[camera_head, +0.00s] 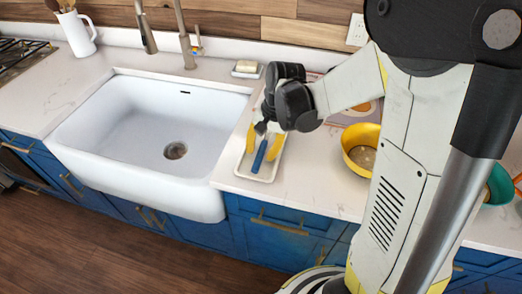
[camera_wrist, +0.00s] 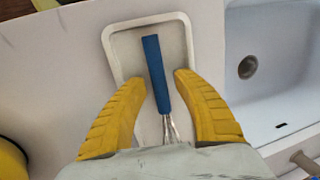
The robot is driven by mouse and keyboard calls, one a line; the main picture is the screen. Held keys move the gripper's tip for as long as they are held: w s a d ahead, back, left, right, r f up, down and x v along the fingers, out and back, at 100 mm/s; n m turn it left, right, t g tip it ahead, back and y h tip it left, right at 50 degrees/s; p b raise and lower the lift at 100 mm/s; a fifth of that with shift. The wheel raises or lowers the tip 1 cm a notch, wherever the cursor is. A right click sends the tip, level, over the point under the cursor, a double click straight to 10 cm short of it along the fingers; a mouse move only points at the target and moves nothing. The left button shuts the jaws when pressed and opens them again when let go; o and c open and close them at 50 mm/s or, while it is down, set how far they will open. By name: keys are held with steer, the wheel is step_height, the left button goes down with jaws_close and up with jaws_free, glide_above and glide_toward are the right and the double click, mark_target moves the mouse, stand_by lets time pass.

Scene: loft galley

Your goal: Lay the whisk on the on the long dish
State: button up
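The whisk (camera_wrist: 156,62), with a blue handle and metal wires, lies over the long dish (camera_wrist: 109,42), a pale shallow rectangular tray. In the head view the whisk's blue handle (camera_head: 260,157) sits within the outline of the dish (camera_head: 265,179) on the counter right of the sink. My gripper (camera_wrist: 158,76) has its yellow fingers apart, one on each side of the handle, with gaps showing on both sides. In the head view my gripper (camera_head: 261,152) is low over the dish. My gripper hides part of the whisk's wire end.
The white sink (camera_head: 120,130) lies just left of the dish. A yellow bowl (camera_head: 360,150) stands to the right, with a teal bowl (camera_head: 500,185) farther right. A soap dish (camera_head: 246,69) is behind, near the faucet (camera_head: 185,40). Counter between dish and yellow bowl is clear.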

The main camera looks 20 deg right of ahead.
steer(key=w+p+v, duration=0.1)
steer(key=p+v, duration=0.3)
steer(key=v, duration=0.7)
steer(key=s+a+r+n+t+h, duration=0.2)
steer(key=s+r+n+t, duration=0.4)
steer(key=s, duration=0.7)
steer(key=shift+r+n, duration=0.6)
steer(key=shift+r, duration=0.05)
step_height(320, 180, down, 2)
steer(key=shift+f+b, duration=0.25)
steer(key=shift+b, duration=0.75)
